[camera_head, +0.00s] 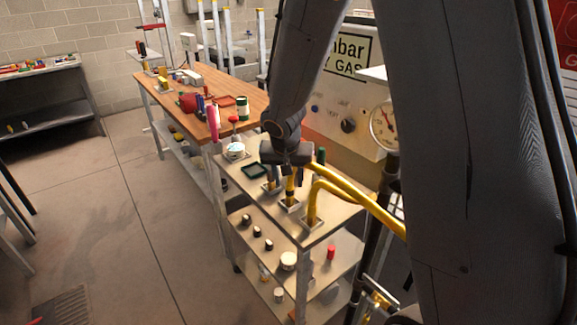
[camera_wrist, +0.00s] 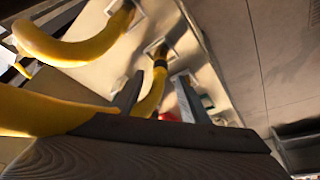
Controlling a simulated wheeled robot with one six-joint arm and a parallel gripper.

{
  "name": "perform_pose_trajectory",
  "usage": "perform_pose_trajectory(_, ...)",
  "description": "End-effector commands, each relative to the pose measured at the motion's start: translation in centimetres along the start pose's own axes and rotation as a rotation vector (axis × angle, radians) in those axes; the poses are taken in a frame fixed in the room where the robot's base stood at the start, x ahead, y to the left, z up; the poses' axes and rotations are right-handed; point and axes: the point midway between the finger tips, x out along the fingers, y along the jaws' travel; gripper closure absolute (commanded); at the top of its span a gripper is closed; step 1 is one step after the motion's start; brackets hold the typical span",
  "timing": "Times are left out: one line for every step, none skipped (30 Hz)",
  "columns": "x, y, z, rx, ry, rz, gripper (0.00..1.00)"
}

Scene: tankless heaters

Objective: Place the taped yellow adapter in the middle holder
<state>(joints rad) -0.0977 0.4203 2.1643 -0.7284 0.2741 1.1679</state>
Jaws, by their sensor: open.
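The taped yellow adapter (camera_head: 290,187) stands in the middle holder (camera_head: 291,204) on the metal cart top. In the wrist view the adapter (camera_wrist: 153,92) shows its dark tape band close to the square holder (camera_wrist: 157,47). My gripper (camera_head: 283,178) is over that holder. In the wrist view my gripper (camera_wrist: 160,100) is open, with one finger on each side of the adapter and gaps visible. The adapter's upper end is hidden by my gripper. The front holder (camera_head: 312,223) has a yellow hose (camera_head: 325,186) in it. The back holder (camera_head: 271,187) is partly hidden by my gripper.
The yellow hoses curve away to the right, close beside my gripper. A pressure gauge (camera_head: 383,126) and a heater panel (camera_head: 335,118) stand behind. A dark green tray (camera_head: 256,171) lies on the cart top. A wooden workbench (camera_head: 233,88) with clutter adjoins. Floor is open at left.

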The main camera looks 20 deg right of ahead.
Motion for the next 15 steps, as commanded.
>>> perform_pose_trajectory(-1.1, -0.1, -0.1, 0.001, 0.004, -0.002, 0.59)
perform_pose_trajectory(-1.7, -0.1, -0.2, 0.001, 0.005, -0.002, 0.59)
perform_pose_trajectory(-2.4, -0.1, -0.1, 0.001, 0.004, -0.002, 0.59)
perform_pose_trajectory(-2.9, -0.1, -0.1, 0.001, 0.004, -0.003, 0.59)
perform_pose_trajectory(-3.4, -0.1, -0.1, 0.001, 0.004, -0.001, 0.59)
perform_pose_trajectory(-4.0, -0.1, -0.1, 0.001, 0.004, -0.001, 0.59)
perform_pose_trajectory(-4.4, -0.1, -0.1, 0.001, 0.003, -0.002, 0.59)
perform_pose_trajectory(-4.8, 0.0, -0.1, 0.001, 0.002, -0.002, 0.59)
perform_pose_trajectory(-5.2, 0.0, -0.1, 0.001, 0.003, -0.001, 0.59)
perform_pose_trajectory(-5.5, 0.0, -0.1, 0.001, 0.003, -0.001, 0.59)
perform_pose_trajectory(-5.8, 0.0, -0.1, 0.001, 0.003, -0.001, 0.59)
perform_pose_trajectory(-6.2, 0.0, -0.1, 0.0, 0.003, -0.001, 0.59)
perform_pose_trajectory(-6.4, 0.0, -0.1, 0.001, 0.002, 0.0, 0.59)
perform_pose_trajectory(-6.5, 0.0, 0.0, 0.001, 0.001, 0.0, 0.59)
perform_pose_trajectory(-6.7, 0.0, 0.0, 0.0, 0.0, 0.0, 0.59)
